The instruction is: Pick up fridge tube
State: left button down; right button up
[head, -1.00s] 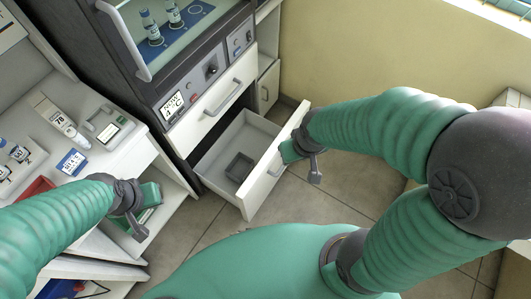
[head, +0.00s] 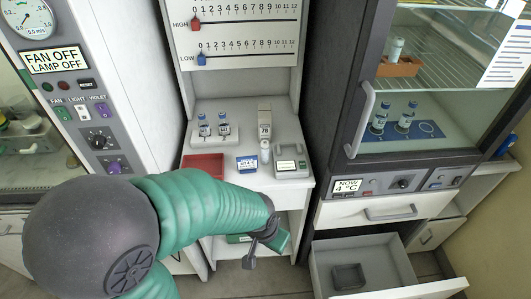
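The fridge (head: 385,184) stands at the right, with its contents showing behind its front. Inside, a pale tube (head: 397,48) stands upright in an orange-brown rack (head: 399,67) on the wire shelf. Below, two blue-capped vials (head: 380,117) (head: 406,117) stand on a blue mat (head: 432,129). I cannot tell which of these is the fridge tube. My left gripper (head: 262,248) is low in front of the bench at the centre, well left of and below the fridge; its finger gap is unclear. My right gripper is out of view.
A fridge handle (head: 360,120) juts out at the fridge's left edge. The lower drawer (head: 385,252) is pulled out, with a dark tray (head: 348,277) inside. The bench (head: 231,170) holds vials in a rack (head: 208,138), a red tray (head: 203,167), a pipette and a small device.

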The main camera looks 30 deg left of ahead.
aim_at(264, 144)
jog(key=u, duration=0.8)
